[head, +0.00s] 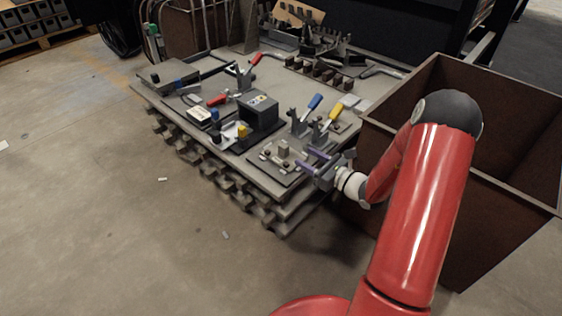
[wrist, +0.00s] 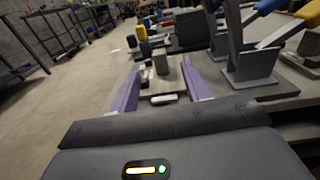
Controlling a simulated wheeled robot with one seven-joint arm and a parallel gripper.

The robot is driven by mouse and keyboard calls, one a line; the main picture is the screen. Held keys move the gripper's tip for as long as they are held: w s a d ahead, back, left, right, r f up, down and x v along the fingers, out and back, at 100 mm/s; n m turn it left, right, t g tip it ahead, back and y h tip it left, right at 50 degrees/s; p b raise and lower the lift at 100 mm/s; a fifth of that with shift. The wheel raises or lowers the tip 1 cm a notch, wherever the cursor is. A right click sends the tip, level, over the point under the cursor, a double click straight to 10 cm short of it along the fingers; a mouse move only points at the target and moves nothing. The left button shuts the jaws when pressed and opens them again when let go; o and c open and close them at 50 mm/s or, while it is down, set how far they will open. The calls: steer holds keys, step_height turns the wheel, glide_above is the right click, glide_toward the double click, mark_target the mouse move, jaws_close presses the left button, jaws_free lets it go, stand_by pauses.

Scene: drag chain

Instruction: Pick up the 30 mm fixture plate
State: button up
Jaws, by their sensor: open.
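A flat grey plate (head: 266,165) lies at the near corner of the worktable, with a small upright block (head: 283,147) and a few low knobs on it. I take this to be the fixture plate; no size marking is readable. My gripper (head: 313,161) is open, its two purple fingers pointing at the plate from the right. In the wrist view, the fingers (wrist: 159,68) spread on either side of the small block (wrist: 160,62), with a pale low piece (wrist: 164,99) nearer my palm. Nothing is held. I cannot tell whether the fingers touch the plate.
Toggle clamps with a blue handle (head: 314,102) and a yellow handle (head: 336,111) stand just behind my fingers. A dark box (head: 259,110) sits farther left on the worktable (head: 341,88). A brown bin (head: 513,215) stands close by my arm. The floor at left is mostly clear.

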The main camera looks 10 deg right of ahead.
mark_target(287, 149)
steer(key=x, duration=0.7)
steer(key=shift+w+a+f, duration=0.15)
steer(key=shift+a+f, duration=0.2)
jaws_close()
